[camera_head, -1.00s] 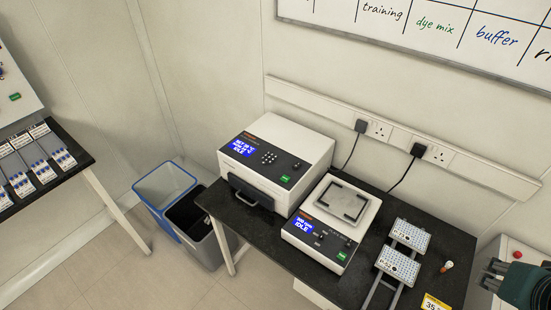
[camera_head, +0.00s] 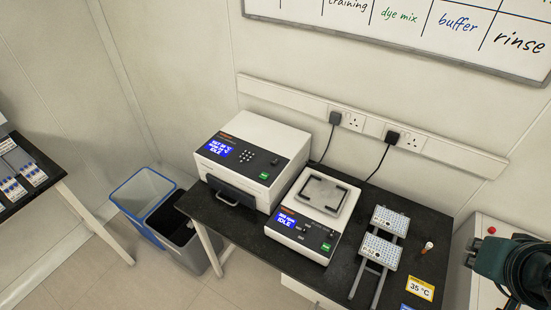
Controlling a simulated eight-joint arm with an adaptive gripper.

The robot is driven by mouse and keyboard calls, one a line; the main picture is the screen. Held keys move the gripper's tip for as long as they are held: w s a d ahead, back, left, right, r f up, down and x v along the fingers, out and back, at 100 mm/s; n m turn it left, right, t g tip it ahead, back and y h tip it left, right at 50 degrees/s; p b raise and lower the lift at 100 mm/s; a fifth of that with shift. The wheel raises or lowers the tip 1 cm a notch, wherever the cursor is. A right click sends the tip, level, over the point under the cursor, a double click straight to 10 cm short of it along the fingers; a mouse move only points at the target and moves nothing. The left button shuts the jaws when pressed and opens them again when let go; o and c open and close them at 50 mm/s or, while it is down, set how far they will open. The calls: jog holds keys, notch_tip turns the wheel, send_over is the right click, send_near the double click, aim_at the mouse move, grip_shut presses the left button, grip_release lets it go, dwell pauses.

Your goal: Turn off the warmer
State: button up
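A white box-shaped unit with a dark front (camera_head: 249,160) stands at the left of the dark bench. Its blue display (camera_head: 220,149) shows small °C lines, hard to read, and the word IDLE; I take it as the warmer. It has a keypad (camera_head: 252,157), a small switch (camera_head: 274,161), a green label (camera_head: 264,176) and a closed handled front door (camera_head: 231,192). The switch position is too small to tell. A dark green and black part of my arm (camera_head: 512,262) shows at the right edge, well away from the unit. Gripper fingers cannot be made out clearly.
A flat-topped unit (camera_head: 318,225), also reading IDLE, stands right of the warmer. Two racked well plates (camera_head: 384,249), a small vial (camera_head: 427,247) and a yellow 35 °C card (camera_head: 420,288) are further right. Two bins (camera_head: 143,193) stand left. Plugs feed a wall socket strip (camera_head: 363,126).

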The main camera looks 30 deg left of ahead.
jog(key=shift+w+a+r+n, duration=0.3)
jog(key=shift+w+a+r, duration=0.1)
jog(key=shift+w+a, duration=0.35)
grip_shut()
jog(key=w+a+r+n+g+y+p, duration=0.2)
jog(key=w+a+n+y, duration=0.3)
jog(key=a, duration=0.6)
jog(key=w+a+r+n+g+p, duration=0.1)
jog(key=w+a+r+n+p, duration=0.1)
jog(key=w+a, duration=0.65)
jog(key=w+a+f+n+g+y+p, duration=0.1)
jog(key=a+f+n+g+y+p, duration=0.1)
jog(key=a, duration=1.3)
jog(key=w+a+f+n+g+y+p, duration=0.2)
jog(key=a+n, duration=0.5)
jog(key=a, duration=0.8)
jog(key=shift+w+a+f+n+g+p, duration=0.15)
jog(key=shift+f+n+g+p, duration=0.2)
jog(key=shift+f+g, duration=0.6)
